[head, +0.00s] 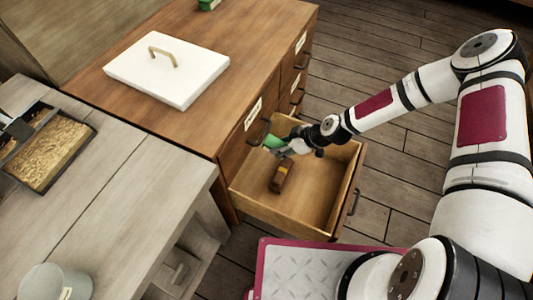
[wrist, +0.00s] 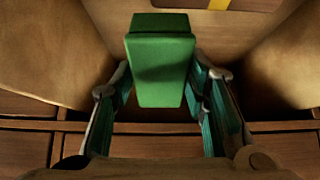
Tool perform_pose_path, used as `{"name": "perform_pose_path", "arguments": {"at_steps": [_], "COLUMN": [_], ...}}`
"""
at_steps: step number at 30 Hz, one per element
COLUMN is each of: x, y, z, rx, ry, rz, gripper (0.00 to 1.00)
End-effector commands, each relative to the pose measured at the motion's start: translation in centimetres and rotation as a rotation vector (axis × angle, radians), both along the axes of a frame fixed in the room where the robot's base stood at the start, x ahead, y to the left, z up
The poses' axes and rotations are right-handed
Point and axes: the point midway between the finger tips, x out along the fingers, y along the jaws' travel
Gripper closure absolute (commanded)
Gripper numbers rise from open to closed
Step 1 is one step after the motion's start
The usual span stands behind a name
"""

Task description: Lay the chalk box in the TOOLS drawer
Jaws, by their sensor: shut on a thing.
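The green box (wrist: 160,68), which I take for the chalk box, is between the two fingers of my gripper (wrist: 165,105) in the wrist view. In the head view the green box (head: 274,142) shows at the tip of my gripper (head: 285,149), over the left back part of the open drawer (head: 323,192). My gripper is shut on it. I cannot tell whether the box touches the drawer floor. The drawer's label cannot be read, so I cannot confirm that it is the TOOLS drawer.
A brown object (head: 282,178) with a yellowish mark lies inside the drawer at left. The drawer's right and front floor is clear. The wooden cabinet top (head: 120,98) bears a white lid with a handle (head: 167,70) and another green thing (head: 207,4). A grey bench (head: 110,190) stands at left.

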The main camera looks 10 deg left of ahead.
Motion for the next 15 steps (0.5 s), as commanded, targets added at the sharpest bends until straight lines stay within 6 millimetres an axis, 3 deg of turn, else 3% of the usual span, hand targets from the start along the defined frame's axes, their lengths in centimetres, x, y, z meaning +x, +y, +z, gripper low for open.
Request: {"name": "perform_pose_path", "arguments": {"at_steps": [3, 7, 15], "x": [1.0, 1.1, 1.3], "y": [3.0, 3.2, 3.7], "z": [-0.2, -3.1, -4.8], "rx": [0.001, 0.001, 0.001], "ry": [-0.003, 0.003, 0.0], "rz": [0.004, -0.001, 0.001], "gripper": [0.94, 0.94, 0.94]}}
